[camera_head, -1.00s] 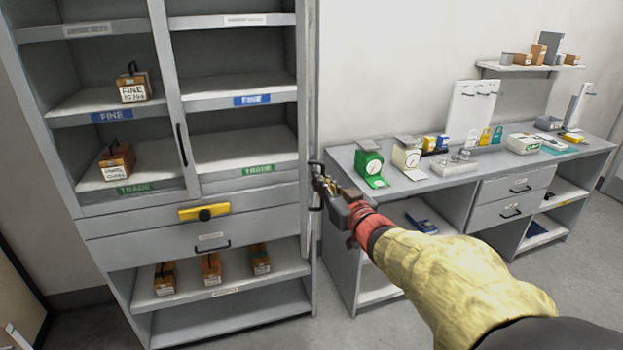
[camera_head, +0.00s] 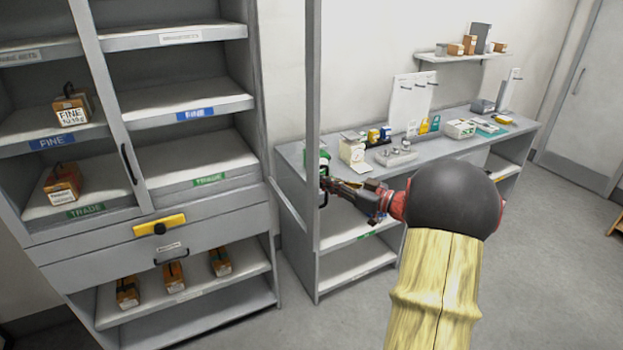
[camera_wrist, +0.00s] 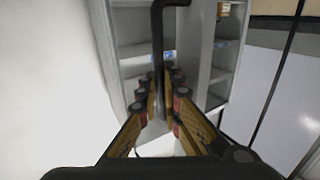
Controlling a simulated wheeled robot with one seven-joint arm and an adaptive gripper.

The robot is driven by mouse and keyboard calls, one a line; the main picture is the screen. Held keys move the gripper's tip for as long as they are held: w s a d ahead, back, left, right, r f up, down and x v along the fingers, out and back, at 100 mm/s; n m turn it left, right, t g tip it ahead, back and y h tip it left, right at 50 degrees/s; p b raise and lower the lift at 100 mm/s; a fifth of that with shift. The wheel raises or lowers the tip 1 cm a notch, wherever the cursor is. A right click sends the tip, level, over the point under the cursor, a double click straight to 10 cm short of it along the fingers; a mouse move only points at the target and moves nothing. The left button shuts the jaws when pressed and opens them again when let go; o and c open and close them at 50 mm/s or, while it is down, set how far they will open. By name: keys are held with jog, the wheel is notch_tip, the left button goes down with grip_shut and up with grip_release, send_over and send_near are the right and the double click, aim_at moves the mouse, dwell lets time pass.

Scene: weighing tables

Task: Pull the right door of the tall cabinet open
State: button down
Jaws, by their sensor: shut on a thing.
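The tall grey cabinet (camera_head: 205,231) stands at the left in the head view. Its right door (camera_head: 313,90) stands open, swung out from the cabinet's right side, showing as a thin grey frame. Its black handle (camera_head: 323,200) is near the frame's free edge. My gripper (camera_head: 328,184) is shut on this handle. In the wrist view, the dark handle bar (camera_wrist: 157,35) runs down between my gripper's fingers (camera_wrist: 160,88). The left door (camera_head: 104,85) is shut, with its own black handle (camera_head: 128,163).
Behind the open door, a grey side table (camera_head: 455,147) holds scales and small instruments. A yellow latch (camera_head: 160,226) sits on the cabinet front below the doors. Orange boxes (camera_head: 174,276) stand on a lower shelf. The floor (camera_head: 545,260) at the right is clear.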

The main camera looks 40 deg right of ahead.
jog(key=shift+n+g+y, duration=0.3)
jog(key=shift+n+y, duration=0.2)
jog(key=shift+y, duration=0.4)
jog(key=shift+s+d+p, duration=0.15)
jog(key=shift+d+p, duration=0.25)
jog(key=shift+d, duration=0.75)
jog(key=shift+s+d+p, duration=0.15)
jog(key=shift+d+p, duration=0.25)
jog(key=shift+d, duration=0.75)
jog(key=c, duration=2)
grip_release()
jog(key=v, duration=1.2)
